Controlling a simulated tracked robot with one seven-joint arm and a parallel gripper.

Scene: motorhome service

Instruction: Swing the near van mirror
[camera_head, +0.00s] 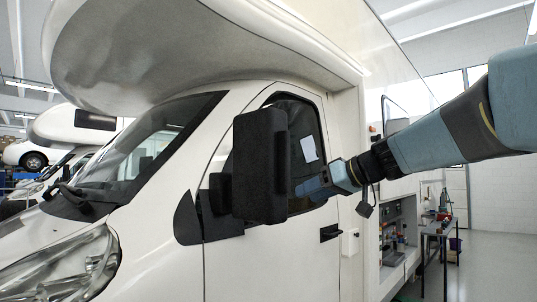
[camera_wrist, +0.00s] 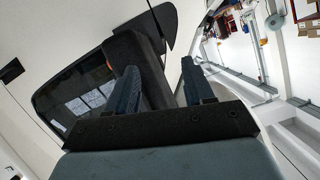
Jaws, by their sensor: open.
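The near van mirror (camera_head: 260,165) is a tall black housing on the white van's front door, standing out from the side window. In the wrist view the dark mirror housing (camera_wrist: 142,45) lies beyond my fingers, partly behind them. My gripper (camera_head: 300,188) is by the mirror's right edge, below its mid-height, and its tips are close to the housing in that view. In the wrist view my gripper (camera_wrist: 158,66) is open, with part of the dark housing showing between the fingers. I cannot tell whether either finger touches it.
The van door (camera_head: 265,265) has a black handle (camera_head: 330,232) below the window. To the right, a workbench (camera_head: 440,228) stands beyond an open van compartment (camera_head: 395,235) with tools. Open floor (camera_head: 485,265) lies at the right. Other vehicles stand at the far left.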

